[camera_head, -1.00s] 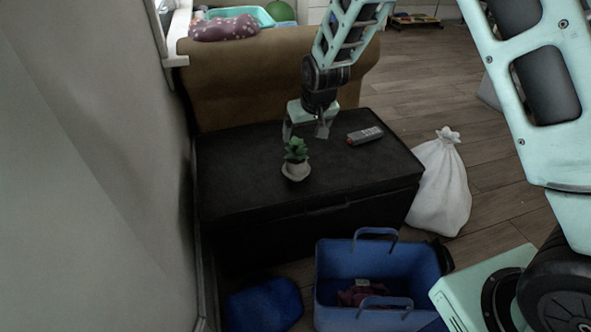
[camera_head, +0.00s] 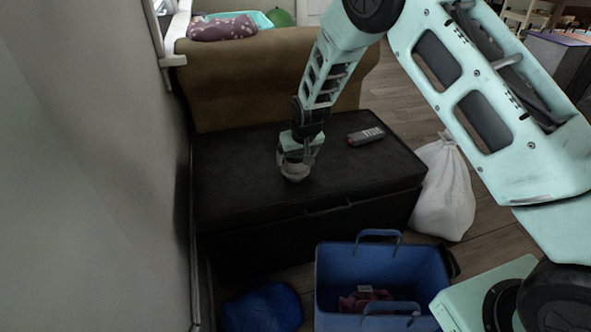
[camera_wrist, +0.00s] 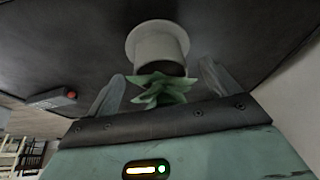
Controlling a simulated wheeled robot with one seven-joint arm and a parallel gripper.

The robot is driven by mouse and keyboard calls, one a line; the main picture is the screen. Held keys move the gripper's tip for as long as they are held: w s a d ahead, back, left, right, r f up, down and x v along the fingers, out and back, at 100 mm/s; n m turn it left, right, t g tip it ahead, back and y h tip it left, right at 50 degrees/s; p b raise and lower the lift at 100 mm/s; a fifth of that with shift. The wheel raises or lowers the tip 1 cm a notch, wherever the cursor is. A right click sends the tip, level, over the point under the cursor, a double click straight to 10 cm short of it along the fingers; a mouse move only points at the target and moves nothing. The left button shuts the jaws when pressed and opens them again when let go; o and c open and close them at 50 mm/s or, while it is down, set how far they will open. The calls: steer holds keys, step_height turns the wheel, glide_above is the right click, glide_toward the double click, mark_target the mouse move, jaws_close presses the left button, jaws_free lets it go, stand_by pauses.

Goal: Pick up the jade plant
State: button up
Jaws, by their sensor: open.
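The jade plant stands on the dark chest (camera_head: 235,190) in a pale pot on a saucer (camera_head: 295,172). In the head view its leaves are mostly hidden behind my gripper (camera_head: 297,160). In the wrist view the pot (camera_wrist: 158,46) is at the top middle, and the green leaves (camera_wrist: 160,90) are between my two fingers. My gripper is open, with one finger on each side of the leaves and a visible gap to each. The pot lies beyond the fingertips.
A remote control (camera_head: 365,136) lies on the chest to the right of the plant. A brown sofa (camera_head: 240,85) stands behind the chest. A white bag (camera_head: 446,190) stands at its right, and a blue basket (camera_head: 335,270) in front. The chest top at left is clear.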

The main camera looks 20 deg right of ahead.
steer(key=shift+w+f, duration=0.2)
steer(key=shift+f, duration=0.25)
steer(key=c, duration=1.2)
steer(key=shift+r, duration=0.1)
